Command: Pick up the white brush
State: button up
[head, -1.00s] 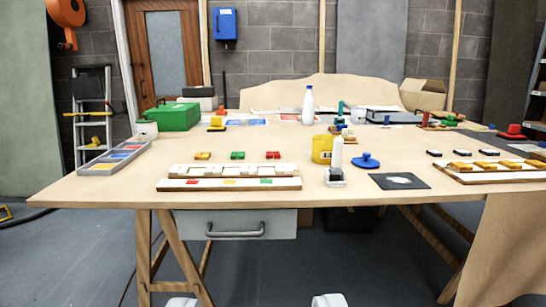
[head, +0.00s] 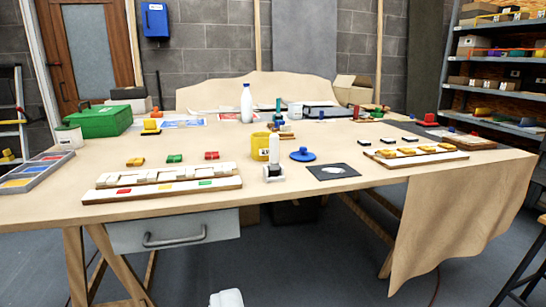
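A slim white upright piece with a dark lower part stands in a small white base (head: 273,173) near the front edge of the table, right of the white mosaic panel. It looks like the white brush (head: 274,150), but it is too small to be sure. It stands just in front of a yellow mug (head: 260,147), which it partly overlaps in view. Nothing is seen touching the white piece.
The wooden table (head: 330,210) carries a white panel (head: 160,182), a blue knobbed disc (head: 302,155), a dark square plate (head: 333,172), a white bottle (head: 246,103) and a green box (head: 100,121). A cloth (head: 455,220) hangs at the right. Open grey floor lies in front.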

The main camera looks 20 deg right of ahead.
aim_at(274, 166)
jog(key=i+l, duration=1)
